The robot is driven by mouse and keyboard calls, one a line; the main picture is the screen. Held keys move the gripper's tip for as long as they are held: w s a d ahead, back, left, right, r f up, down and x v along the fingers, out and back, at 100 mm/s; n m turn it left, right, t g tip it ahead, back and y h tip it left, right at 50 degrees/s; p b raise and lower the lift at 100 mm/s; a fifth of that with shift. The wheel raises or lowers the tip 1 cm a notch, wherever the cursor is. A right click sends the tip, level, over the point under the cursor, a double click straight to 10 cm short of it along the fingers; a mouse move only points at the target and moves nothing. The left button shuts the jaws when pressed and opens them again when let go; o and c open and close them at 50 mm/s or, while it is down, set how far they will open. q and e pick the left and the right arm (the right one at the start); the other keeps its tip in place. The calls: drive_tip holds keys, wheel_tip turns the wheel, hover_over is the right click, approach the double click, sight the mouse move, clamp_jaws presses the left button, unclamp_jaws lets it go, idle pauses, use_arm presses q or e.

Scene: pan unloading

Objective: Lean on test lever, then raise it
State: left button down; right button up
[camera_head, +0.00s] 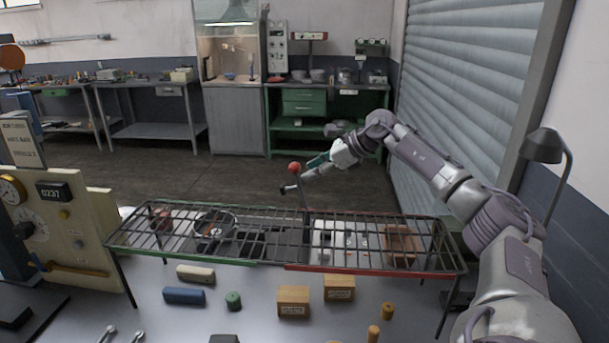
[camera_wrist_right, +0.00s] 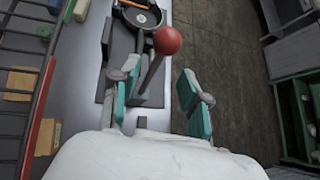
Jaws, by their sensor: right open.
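The test lever shows as a red ball knob (camera_head: 294,167) on a thin grey rod, standing beyond the wire rack in the head view. In the right wrist view, the red knob (camera_wrist_right: 167,40) is large and its rod slants down to a dark base on the bench. My right gripper (camera_head: 301,174) is open beside the lever, with one green-padded finger just right of the knob. In the wrist view, the rod shows between the two fingers of my right gripper (camera_wrist_right: 162,97), nearer the left one. I cannot tell whether they touch. My left gripper is not in view.
A wire rack (camera_head: 375,268) with a red and green front rail stands over the bench. A gauge panel (camera_head: 62,225) stands at left, a lamp (camera_head: 544,146) at right.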

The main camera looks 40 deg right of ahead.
drive_tip(key=v, duration=0.8)
drive_tip(key=shift+s+d, duration=0.1)
idle(0.3)
